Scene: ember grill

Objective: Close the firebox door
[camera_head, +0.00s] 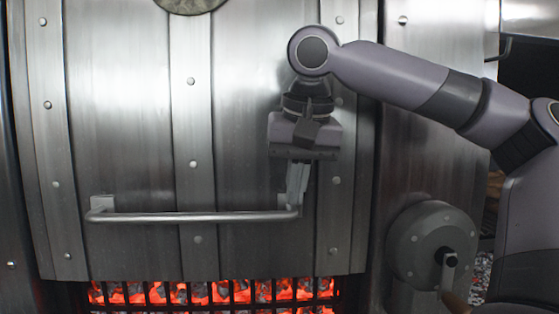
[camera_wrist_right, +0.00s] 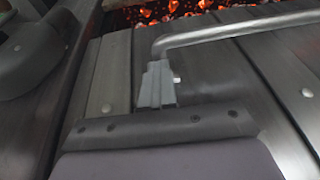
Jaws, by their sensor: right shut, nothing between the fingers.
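The firebox door (camera_head: 125,130) is a large riveted steel panel with vertical straps. Its lower edge hangs above a strip of glowing coals (camera_head: 215,294), which show through a dark grate below it. A horizontal bar handle (camera_head: 195,217) runs across the lower part of the door. My right gripper (camera_head: 296,204) points down at the right end of the handle, with its fingers shut and empty. In the right wrist view the shut fingers (camera_wrist_right: 157,84) are beside the handle's bent end (camera_wrist_right: 165,45); I cannot tell whether they touch. My left gripper is not in view.
A round grey housing with a crank (camera_head: 432,245) is at the lower right, beside the door. A round dial edge (camera_head: 190,4) shows at the top. The door face left of my right arm is clear.

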